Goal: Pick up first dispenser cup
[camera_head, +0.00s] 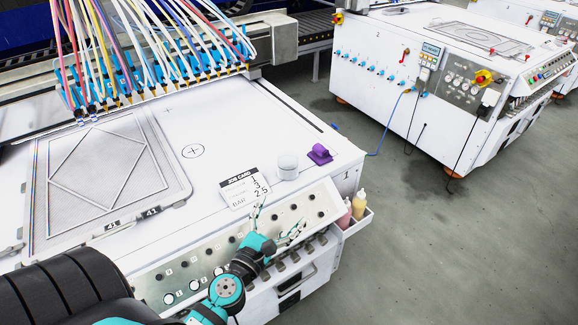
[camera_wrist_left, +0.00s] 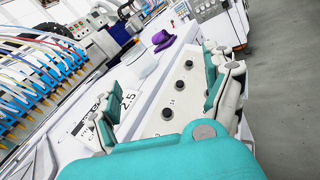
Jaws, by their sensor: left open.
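A small white round cup (camera_head: 288,166) stands on the machine's white top, near its right front corner. It shows pale and partly blended with the surface in the left wrist view (camera_wrist_left: 141,62). Two small bottles, a pink one (camera_head: 346,214) and a cream one (camera_head: 359,204), sit in a white side holder; which item the task's dispenser cup is, I cannot tell for certain. My left gripper (camera_head: 277,222) is open and empty above the sloped button panel, in front of the cup and apart from it. It also shows in the left wrist view (camera_wrist_left: 166,103). My right gripper is not in view.
A purple object (camera_head: 319,154) sits right beside the cup, and a job card (camera_head: 244,187) lies to its left. The button panel (camera_head: 190,262) slopes below. Hoses and nozzles (camera_head: 155,65) line the gantry behind. Grey floor is free to the right.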

